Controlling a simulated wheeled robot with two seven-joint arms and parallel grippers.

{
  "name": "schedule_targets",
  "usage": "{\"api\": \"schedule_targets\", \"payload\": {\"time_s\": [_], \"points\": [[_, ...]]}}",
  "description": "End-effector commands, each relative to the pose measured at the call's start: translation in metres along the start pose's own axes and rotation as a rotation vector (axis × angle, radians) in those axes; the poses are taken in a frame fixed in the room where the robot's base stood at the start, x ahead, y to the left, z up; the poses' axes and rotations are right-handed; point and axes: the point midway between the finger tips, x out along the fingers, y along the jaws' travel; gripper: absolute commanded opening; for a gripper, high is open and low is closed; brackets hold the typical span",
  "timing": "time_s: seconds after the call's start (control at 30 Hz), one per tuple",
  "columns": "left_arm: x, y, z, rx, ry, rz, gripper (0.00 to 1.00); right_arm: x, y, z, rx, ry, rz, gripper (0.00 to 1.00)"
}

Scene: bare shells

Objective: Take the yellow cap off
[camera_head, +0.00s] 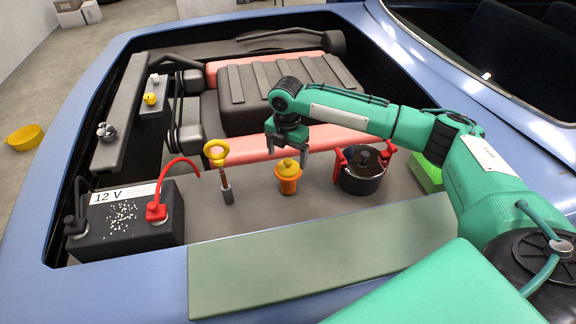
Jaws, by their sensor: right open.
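A small yellow cap (150,98) sits on a dark box in the left part of the engine bay. Another yellow top (288,166) sits on an orange container (288,184), which stands upright on the grey ledge in front. My right gripper (286,152) points down, open, with its fingers just above and around the level of that yellow top. I cannot tell whether they touch it. My left gripper is not in view.
A black pot with red handles (361,170) stands to the right, with a green block (426,174) beyond. A yellow-ringed dipstick (216,153) stands left. A black 12 V battery (125,222) with a red clamp is at far left. A green mat (300,258) lies clear in front.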

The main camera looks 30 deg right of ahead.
Motion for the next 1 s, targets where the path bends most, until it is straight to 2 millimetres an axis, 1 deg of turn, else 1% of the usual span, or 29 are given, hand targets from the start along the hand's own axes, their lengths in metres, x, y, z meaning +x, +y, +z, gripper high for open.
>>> {"api": "schedule_targets", "payload": {"time_s": [0.03, 0.1, 0.2, 0.3, 0.5, 0.57, 0.6, 0.73, 0.77, 1.0], "points": [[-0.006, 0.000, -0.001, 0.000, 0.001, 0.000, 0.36, 0.006, -0.002, 0.003, 0.002, 0.000, -0.005, 0.85], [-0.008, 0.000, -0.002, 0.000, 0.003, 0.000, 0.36, 0.018, -0.002, 0.004, 0.000, 0.001, -0.004, 0.85], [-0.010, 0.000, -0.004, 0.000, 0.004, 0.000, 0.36, 0.030, -0.002, 0.004, 0.001, 0.001, -0.003, 0.85], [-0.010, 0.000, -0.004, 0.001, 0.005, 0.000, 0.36, 0.035, -0.002, 0.004, 0.000, 0.000, -0.001, 0.85], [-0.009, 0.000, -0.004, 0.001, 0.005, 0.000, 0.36, 0.035, -0.002, 0.004, 0.000, 0.000, 0.000, 0.85], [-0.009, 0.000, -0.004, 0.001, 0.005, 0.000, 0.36, 0.035, -0.002, 0.004, 0.000, 0.000, -0.001, 0.73], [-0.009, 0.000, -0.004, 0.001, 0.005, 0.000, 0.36, 0.035, -0.002, 0.004, 0.000, 0.000, -0.001, 0.66], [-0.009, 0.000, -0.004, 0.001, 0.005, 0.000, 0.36, 0.035, -0.002, 0.004, 0.000, 0.000, -0.001, 0.40], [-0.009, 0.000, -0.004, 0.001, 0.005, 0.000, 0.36, 0.035, -0.002, 0.004, 0.000, 0.000, -0.001, 0.37], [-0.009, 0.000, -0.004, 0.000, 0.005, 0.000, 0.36, 0.035, -0.002, 0.004, 0.000, 0.000, -0.001, 0.37]]}}
